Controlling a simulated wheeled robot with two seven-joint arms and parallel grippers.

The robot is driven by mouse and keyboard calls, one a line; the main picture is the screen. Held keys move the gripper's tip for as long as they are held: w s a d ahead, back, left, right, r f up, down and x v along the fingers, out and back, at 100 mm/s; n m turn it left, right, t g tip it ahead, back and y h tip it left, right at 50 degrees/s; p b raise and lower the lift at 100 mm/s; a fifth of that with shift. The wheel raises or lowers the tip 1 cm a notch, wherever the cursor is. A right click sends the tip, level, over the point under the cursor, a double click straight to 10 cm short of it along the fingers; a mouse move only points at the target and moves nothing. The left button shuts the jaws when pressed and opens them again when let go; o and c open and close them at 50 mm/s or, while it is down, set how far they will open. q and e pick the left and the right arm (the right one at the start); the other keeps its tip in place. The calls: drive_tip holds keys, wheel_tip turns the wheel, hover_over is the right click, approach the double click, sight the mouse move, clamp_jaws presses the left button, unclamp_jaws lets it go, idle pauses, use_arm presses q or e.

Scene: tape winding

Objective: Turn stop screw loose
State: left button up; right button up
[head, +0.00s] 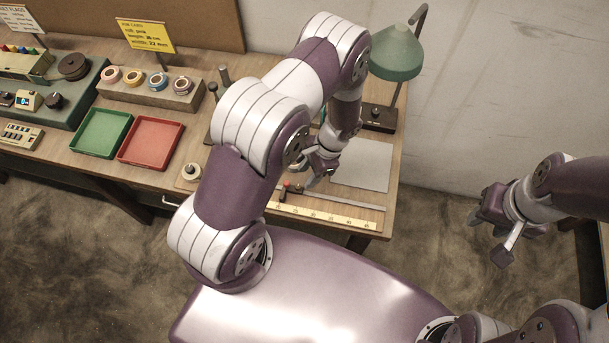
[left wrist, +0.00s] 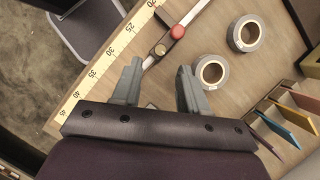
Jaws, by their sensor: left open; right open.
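The stop screw is a red knob (left wrist: 177,32) in the left wrist view, on a small dark stop block (left wrist: 160,49) on a metal rail (left wrist: 192,14). In the head view the red knob (head: 286,185) shows near the table's front edge, beside the yellow ruler (head: 322,217). My left gripper (head: 322,172) is open and empty over the table, to the right of the knob. In the left wrist view its fingertips (left wrist: 160,66) are apart, and the knob lies beyond them, not between them. My right gripper (head: 505,226) is open and empty, off the table at the right.
Two grey tape rolls (left wrist: 212,72) lie beside the rail in the left wrist view. Coloured upright cards (left wrist: 298,118) stand at its right. A green lamp (head: 396,52), a grey sheet (head: 362,165), green tray (head: 102,132) and red tray (head: 150,142) are on the table.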

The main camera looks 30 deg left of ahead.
sight(299, 186)
use_arm(q)
drive_tip(key=x, duration=0.4)
drive_tip(key=shift+s+a+p, duration=0.25)
drive_tip(key=shift+s+p, duration=0.1)
drive_tip(key=shift+s, duration=0.05)
drive_tip(key=shift+w+d+f, duration=0.1)
drive_tip(key=shift+w+d, duration=0.05)
drive_tip(key=shift+w, duration=0.1)
drive_tip(key=shift+s, duration=0.1)
clamp_jaws()
use_arm(e)
drive_tip(key=shift+s+a+r, duration=0.2)
drive_tip(key=shift+s+r, duration=0.1)
drive_tip(key=shift+r, duration=0.4)
drive_tip(key=shift+f, duration=0.15)
